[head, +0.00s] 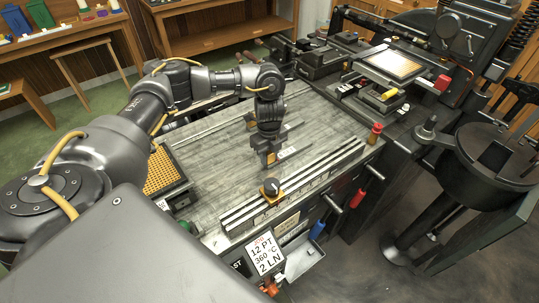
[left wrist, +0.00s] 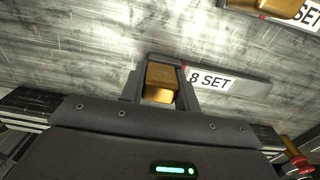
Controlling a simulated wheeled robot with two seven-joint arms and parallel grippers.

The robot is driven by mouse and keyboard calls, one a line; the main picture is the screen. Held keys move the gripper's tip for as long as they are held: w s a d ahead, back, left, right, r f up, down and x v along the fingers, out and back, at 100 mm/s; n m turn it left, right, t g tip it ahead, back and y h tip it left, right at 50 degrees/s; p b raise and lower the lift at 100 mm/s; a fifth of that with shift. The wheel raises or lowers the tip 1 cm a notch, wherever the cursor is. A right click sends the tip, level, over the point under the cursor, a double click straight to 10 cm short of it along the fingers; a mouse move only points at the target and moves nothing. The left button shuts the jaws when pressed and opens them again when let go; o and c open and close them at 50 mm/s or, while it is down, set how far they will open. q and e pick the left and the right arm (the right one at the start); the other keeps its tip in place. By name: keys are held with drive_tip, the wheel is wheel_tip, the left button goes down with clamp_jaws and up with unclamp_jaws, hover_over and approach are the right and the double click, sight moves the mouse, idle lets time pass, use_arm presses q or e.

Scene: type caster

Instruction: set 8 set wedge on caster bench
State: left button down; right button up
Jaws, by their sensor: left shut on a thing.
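My left gripper (head: 268,160) points down over the grey streaked bench top (head: 215,160). In the left wrist view its fingers (left wrist: 161,88) are shut on the brass end block of a grey bar labelled "8 SET" (left wrist: 235,85), the 8 set wedge. The bar extends to the right of the fingers, and it also shows in the head view (head: 294,153). I cannot tell whether it touches the bench or is slightly above it. A second bar with a brass block (left wrist: 268,7) and a label ending in "SET" lies at the upper right of the wrist view. My right gripper is not in view.
A long slotted rail (head: 295,185) runs along the bench's front edge. A black knob on a brass base (head: 270,188) stands near it. A yellow gridded tray (head: 163,172) is at the left. A card (head: 265,253) reads "12 PT 360 °C 2 LN". Dark machinery (head: 400,65) fills the right.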

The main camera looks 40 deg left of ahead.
use_arm(q)
drive_tip(key=c, duration=1)
unclamp_jaws()
drive_tip(key=shift+c, duration=0.2)
wheel_tip(320, 180, up, 12)
drive_tip(key=shift+r, duration=0.1)
